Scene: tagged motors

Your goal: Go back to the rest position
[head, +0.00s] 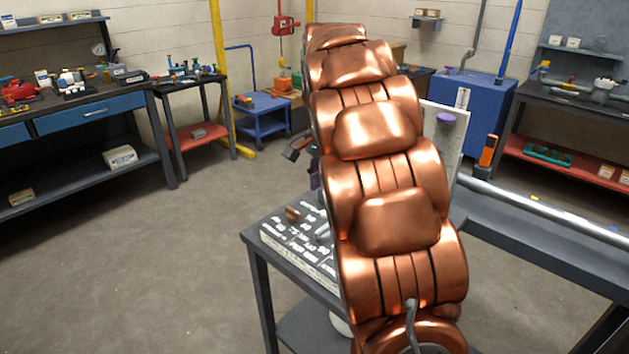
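My copper-coloured arm rises through the middle of the head view and covers much of the scene behind it. A dark piece (295,150) sticks out to the left of the arm; it may be part of my gripper, but its fingers cannot be made out. Whether the gripper is open, shut or holding anything is hidden. No tagged motor can be clearly told apart here.
A dark table (262,262) left of my arm bears a grey-white board (300,262) with several small pieces. A pale upright panel (452,150) and a grey bench (540,245) stand right. Workbenches (75,110) line the left wall. The floor (130,260) at left is clear.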

